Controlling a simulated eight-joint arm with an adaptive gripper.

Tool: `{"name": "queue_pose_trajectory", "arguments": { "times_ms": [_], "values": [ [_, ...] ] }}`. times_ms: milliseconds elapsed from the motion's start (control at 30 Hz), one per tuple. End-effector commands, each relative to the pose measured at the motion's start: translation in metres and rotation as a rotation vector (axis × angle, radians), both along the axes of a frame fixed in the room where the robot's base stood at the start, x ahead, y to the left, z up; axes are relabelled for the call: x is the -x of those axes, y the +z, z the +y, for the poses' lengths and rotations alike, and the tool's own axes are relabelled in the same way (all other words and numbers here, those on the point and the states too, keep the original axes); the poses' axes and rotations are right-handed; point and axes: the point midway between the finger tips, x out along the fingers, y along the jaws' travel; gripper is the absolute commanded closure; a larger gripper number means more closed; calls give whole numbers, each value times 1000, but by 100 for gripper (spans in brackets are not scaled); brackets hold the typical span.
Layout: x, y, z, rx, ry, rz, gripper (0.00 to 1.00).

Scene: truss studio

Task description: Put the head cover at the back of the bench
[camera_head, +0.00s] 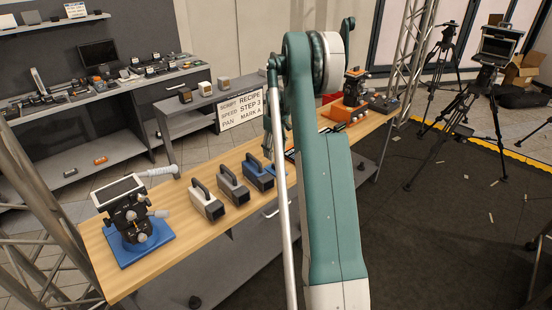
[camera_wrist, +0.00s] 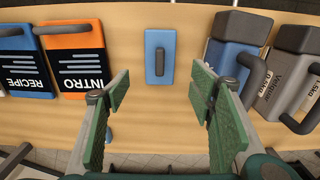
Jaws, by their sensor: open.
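A small flat blue piece with a dark grey grip bar, which looks like the head cover (camera_wrist: 160,40), lies on the wooden bench (camera_wrist: 160,108) in the wrist view. It sits beyond my fingertips and between their lines, with bare wood around it. My gripper (camera_wrist: 158,98) is open and empty, its two green-padded fingers wide apart and not touching the piece. In the head view my own arm hides most of the gripper and that part of the bench; the cover cannot be made out surely there.
Left of the cover lie an orange INTRO card (camera_wrist: 75,58) and a blue RECIPE card (camera_wrist: 22,65). In the head view, a camera head on a blue mat (camera_head: 140,248) fills the bench's near left end.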

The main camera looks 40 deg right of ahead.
Motion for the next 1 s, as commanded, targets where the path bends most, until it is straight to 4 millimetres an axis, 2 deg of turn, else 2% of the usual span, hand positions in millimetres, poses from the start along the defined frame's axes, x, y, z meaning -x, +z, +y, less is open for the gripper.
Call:
{"name": "queue_pose_trajectory", "arguments": {
  "times_ms": [100, 300, 1000],
  "values": [
    [0, 12, 0, 0, 0, 0, 46],
    [0, 21, 0, 0, 0, 0, 46],
    [0, 21, 0, 0, 0, 0, 46]
  ]
}}
